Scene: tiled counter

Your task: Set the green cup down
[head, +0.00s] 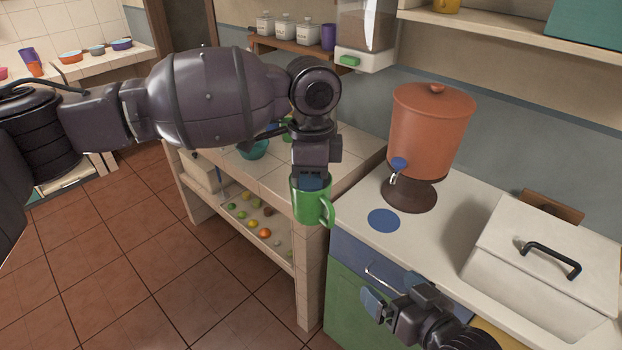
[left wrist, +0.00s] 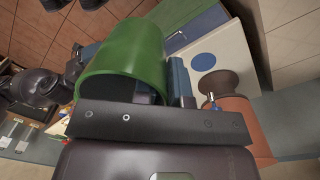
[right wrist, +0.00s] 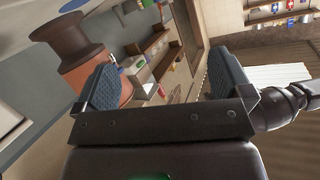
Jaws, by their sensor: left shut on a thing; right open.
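The green cup (head: 311,202) is held by my left gripper (head: 312,182) in the head view. It is in the air in front of the tiled counter's corner, to the left of the white counter. The cup looks upright, with its handle towards the right. In the left wrist view the green cup (left wrist: 128,62) fills the space at the fingers, one finger inside its mouth and a blue-padded finger beside it. My right gripper (head: 398,306) is open and empty, low in front of the white counter. Its two padded fingers stand wide apart in the right wrist view (right wrist: 164,84).
An orange dispenser (head: 433,128) with a blue tap stands on the white counter (head: 350,208). A flat blue disc (head: 384,220) lies in front of it. A white lidded box (head: 535,262) with a black handle is at the right. A teal bowl (head: 253,149) sits on the tiled counter.

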